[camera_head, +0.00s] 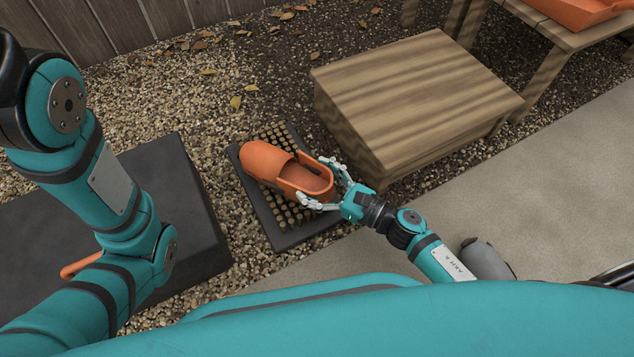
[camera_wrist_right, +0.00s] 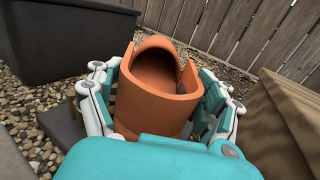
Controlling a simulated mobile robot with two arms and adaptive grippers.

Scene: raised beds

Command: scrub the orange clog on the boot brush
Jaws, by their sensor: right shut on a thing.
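The orange clog (camera_head: 268,160) is over the boot brush (camera_head: 252,205), a dark flat base with rows of tan bristles. The clog's toe points to the upper left in the head view. My right gripper (camera_head: 322,186) is shut on the clog's heel end, one finger on each side. In the right wrist view the clog (camera_wrist_right: 155,95) sits between both fingers, its opening facing up. Whether the sole touches the bristles is hidden. My left arm crosses the left of the head view, but its gripper is out of view.
A wooden box (camera_head: 415,95) stands close to the right of the boot brush. A dark raised block (camera_head: 185,190) lies to the left, with an orange thing (camera_head: 80,265) partly hidden behind my left arm. Gravel lies around the brush.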

